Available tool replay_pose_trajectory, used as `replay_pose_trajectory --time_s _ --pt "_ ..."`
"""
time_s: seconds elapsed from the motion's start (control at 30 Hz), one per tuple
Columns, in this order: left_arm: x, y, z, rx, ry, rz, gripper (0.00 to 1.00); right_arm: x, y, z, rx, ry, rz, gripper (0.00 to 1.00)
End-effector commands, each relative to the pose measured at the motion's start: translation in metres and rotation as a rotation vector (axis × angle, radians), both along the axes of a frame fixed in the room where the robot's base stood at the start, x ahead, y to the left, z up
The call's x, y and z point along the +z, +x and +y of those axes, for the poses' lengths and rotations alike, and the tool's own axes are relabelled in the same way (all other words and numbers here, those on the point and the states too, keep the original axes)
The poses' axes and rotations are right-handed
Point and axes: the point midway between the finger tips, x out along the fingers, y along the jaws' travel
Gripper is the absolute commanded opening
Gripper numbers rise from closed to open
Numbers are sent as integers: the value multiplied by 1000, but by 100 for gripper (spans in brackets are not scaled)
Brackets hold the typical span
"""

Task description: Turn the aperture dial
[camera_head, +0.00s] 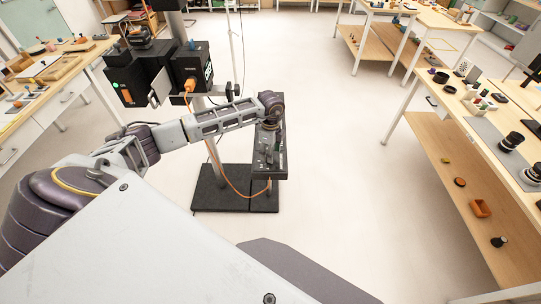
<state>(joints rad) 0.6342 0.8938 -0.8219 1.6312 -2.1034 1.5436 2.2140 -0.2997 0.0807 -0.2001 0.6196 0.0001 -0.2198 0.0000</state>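I cannot make out an aperture dial in this view. A dark control panel (277,165) with small raised controls hangs on a stand near the middle, and an orange cable runs to its lower end. My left arm (222,120) reaches in from the left, and its dark end joint (271,104) is over the panel's upper end. I cannot make out the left fingers, or whether they touch anything. Black equipment boxes (127,83) stand behind the arm, one with a green light. My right gripper is not in view.
The stand's black base plate (222,190) lies on the floor. A wooden table (75,66) with tools is at the left. A long table (452,98) with black knobs (511,141) and a lower shelf (450,180) is at the right. The floor between is clear.

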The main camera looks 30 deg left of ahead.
Motion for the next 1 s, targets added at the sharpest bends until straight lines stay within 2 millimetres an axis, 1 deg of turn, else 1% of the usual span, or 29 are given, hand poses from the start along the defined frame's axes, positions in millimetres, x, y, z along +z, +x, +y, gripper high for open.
replay_pose_trajectory --time_s 0.03,0.3,0.5,0.7,1.0 --pt "8 1 0 0 0 -2 50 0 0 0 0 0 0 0" --pt "49 1 0 0 0 -2 50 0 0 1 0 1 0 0" --pt "74 1 0 0 0 -2 50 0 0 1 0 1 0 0" --pt "86 0 0 0 0 1 50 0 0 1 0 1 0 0" --pt "88 0 0 0 0 1 50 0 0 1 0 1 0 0"
